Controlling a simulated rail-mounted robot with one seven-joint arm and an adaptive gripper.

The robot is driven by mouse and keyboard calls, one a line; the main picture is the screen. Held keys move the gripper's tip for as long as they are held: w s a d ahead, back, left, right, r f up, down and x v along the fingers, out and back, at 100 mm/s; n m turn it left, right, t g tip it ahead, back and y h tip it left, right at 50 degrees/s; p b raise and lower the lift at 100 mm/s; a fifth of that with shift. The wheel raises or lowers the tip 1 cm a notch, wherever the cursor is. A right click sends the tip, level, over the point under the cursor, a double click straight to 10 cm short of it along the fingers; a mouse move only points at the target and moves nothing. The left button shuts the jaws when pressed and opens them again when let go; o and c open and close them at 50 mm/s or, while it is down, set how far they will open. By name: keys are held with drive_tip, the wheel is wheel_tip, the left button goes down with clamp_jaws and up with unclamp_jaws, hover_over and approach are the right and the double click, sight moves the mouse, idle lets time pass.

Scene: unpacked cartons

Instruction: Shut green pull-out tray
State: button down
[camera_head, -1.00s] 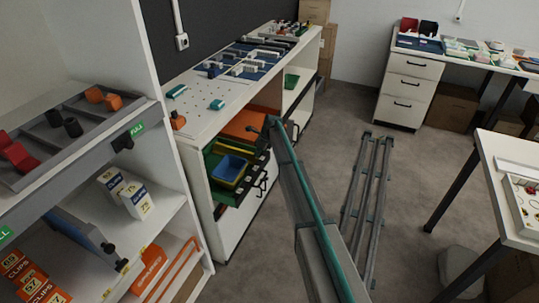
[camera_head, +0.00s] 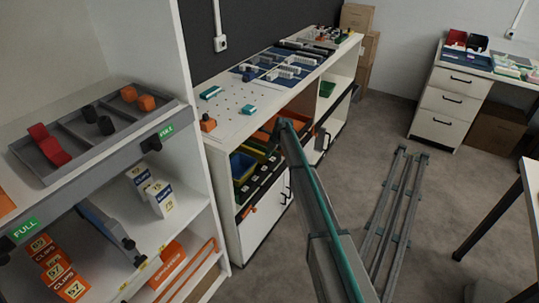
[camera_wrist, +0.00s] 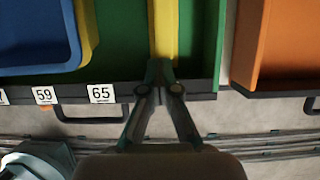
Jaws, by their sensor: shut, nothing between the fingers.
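The green pull-out tray (camera_wrist: 205,45) fills much of the wrist view. It stands out from the cabinet and holds a blue bin (camera_wrist: 38,35), a yellow bin (camera_wrist: 88,30) and a yellow strip. Its dark front edge carries labels 59 and 65 and a black handle (camera_wrist: 90,117). My gripper (camera_wrist: 160,72) is shut and empty, its tips at the front edge right of label 65; contact cannot be told. In the head view, the blue bin (camera_head: 242,165) shows beside the cabinet's left side; my arm hides part of the trays and my gripper is not clear.
An orange tray (camera_wrist: 275,45) stands just right of the green one, with a gap between. The white cabinet (camera_head: 228,200) stands behind a shelf unit (camera_head: 195,165) with clip boxes. Open grey floor (camera_head: 375,130) lies in front, with metal rails (camera_head: 395,215) on it.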

drive_tip(key=shift+a, duration=0.1)
drive_tip(key=d, duration=0.1)
drive_tip(key=s+d, duration=0.2)
drive_tip(key=shift+s+d+r+p, duration=0.1)
drive_tip(key=shift+s+d+p, duration=0.15)
drive_tip(key=shift+d+p, duration=0.15)
wheel_tip(320, 180, up, 9)
drive_tip(key=n+b, duration=0.2)
drive_tip(key=n, duration=0.1)
hover_over(273, 160)
drive_tip(key=s+d, duration=0.3)
drive_tip(key=d, duration=0.1)
drive_tip(key=s+d+f+n+g+h, duration=0.15)
drive_tip(key=s+f+n, duration=0.5)
drive_tip(key=s, duration=0.65)
drive_tip(key=s+d+f+n+g, duration=0.15)
drive_tip(key=s+f+n, duration=0.5)
drive_tip(key=s, duration=0.65)
drive_tip(key=s+d+f+n+g+h, duration=0.1)
drive_tip(key=s+d+f+n, duration=0.25)
drive_tip(key=s+f, duration=0.7)
drive_tip(key=s+d+f+n+g, duration=0.1)
drive_tip(key=s+n+g, duration=0.1)
drive_tip(key=s, duration=2)
drive_tip(key=s+d+f+n+g+h+p, duration=0.1)
drive_tip(key=s+f+n+g, duration=0.1)
drive_tip(key=s, duration=2)
drive_tip(key=shift+f+n+g, duration=0.25)
drive_tip(key=shift+n+g, duration=0.3)
drive_tip(key=shift+g, duration=0.05)
